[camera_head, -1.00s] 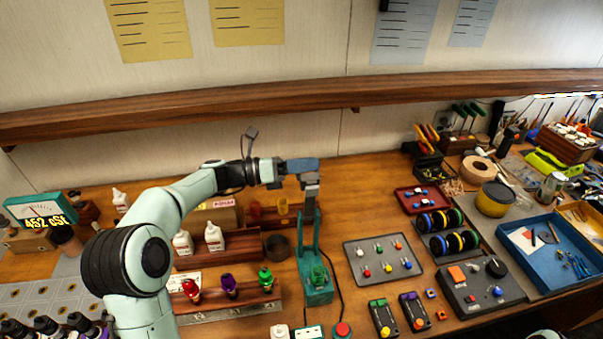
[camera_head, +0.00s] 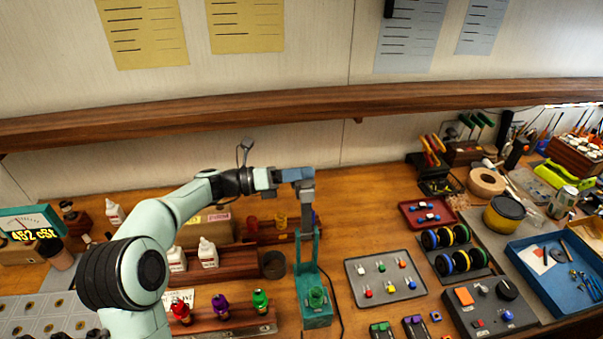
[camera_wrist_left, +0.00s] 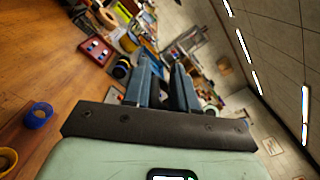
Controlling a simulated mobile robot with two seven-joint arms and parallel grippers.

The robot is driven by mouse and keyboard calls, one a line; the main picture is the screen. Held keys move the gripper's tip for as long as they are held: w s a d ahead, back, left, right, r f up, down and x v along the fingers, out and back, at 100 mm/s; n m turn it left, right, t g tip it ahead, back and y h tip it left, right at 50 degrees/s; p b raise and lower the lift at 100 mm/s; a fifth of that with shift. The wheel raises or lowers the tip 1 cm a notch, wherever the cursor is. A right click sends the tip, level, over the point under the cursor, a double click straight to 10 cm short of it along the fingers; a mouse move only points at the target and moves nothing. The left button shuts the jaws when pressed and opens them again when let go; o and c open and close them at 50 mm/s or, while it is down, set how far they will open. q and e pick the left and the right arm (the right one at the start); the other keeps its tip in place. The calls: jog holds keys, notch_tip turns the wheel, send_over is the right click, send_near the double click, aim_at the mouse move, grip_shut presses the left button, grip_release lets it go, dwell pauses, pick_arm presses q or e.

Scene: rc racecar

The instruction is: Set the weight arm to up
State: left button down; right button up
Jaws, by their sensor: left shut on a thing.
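A teal stand (camera_head: 317,316) with a tall, narrow upright frame stands mid-table. A grey arm (camera_head: 307,213) rises nearly upright from the top of the frame; I take it to be the weight arm. My left gripper (camera_head: 303,177) reaches in from the left at the top of this arm and is shut on its upper end. In the left wrist view the two blue-grey fingers (camera_wrist_left: 162,88) point away with a narrow gap between them; what they hold is hard to make out there. My right gripper is out of view.
Bottles (camera_head: 208,253) stand on a wooden rack left of the stand, with coloured-cap bottles (camera_head: 221,307) in front. A dark cup (camera_head: 273,265) stands close left. A grey tray of small pegs (camera_head: 385,277) lies right. A wooden shelf (camera_head: 300,108) crosses the wall behind.

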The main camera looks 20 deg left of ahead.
pick_arm(q)
jog(key=c, duration=1.2)
grip_release()
notch_tip(320, 180, down, 2)
jog(key=shift+s+f, duration=0.1)
jog(key=shift+o, duration=0.2)
jog(key=shift+a, duration=0.15)
jog(key=r+v, duration=0.1)
jog(key=v, duration=1.2)
jog(key=shift+r, duration=0.3)
jog(key=shift+a, duration=0.15)
